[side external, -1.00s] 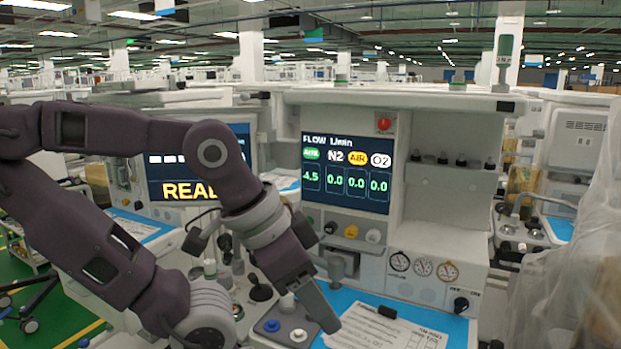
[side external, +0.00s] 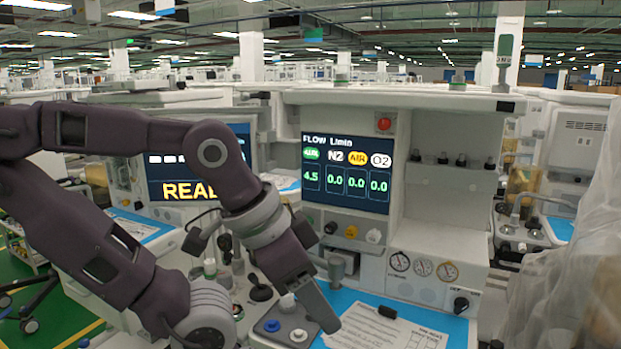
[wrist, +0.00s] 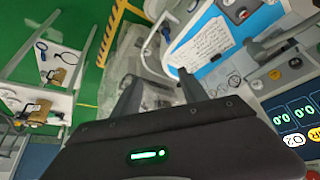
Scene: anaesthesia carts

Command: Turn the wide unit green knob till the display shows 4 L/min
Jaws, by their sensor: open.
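The wide unit (side external: 440,240) has a screen (side external: 345,170) headed FLOW L/min. Its green-labelled column (side external: 311,176) reads 4.5, and the N2, AIR and O2 columns read 0.0. Below the screen I see a black knob (side external: 330,228), a yellow knob (side external: 351,232) and a white knob (side external: 374,236). The green knob cannot be made out; my arm covers the area at the left of that row. My gripper (side external: 322,315) points down below the knob row, over the front worktop. In the wrist view my gripper (wrist: 160,88) is open, with nothing between its fingers.
A printed sheet (side external: 385,330) lies on the blue worktop. Three gauges (side external: 423,267) sit on the unit's front at right. A second unit's screen (side external: 170,170) is behind my arm. A base with blue and white knobs (side external: 285,333) is left of my gripper.

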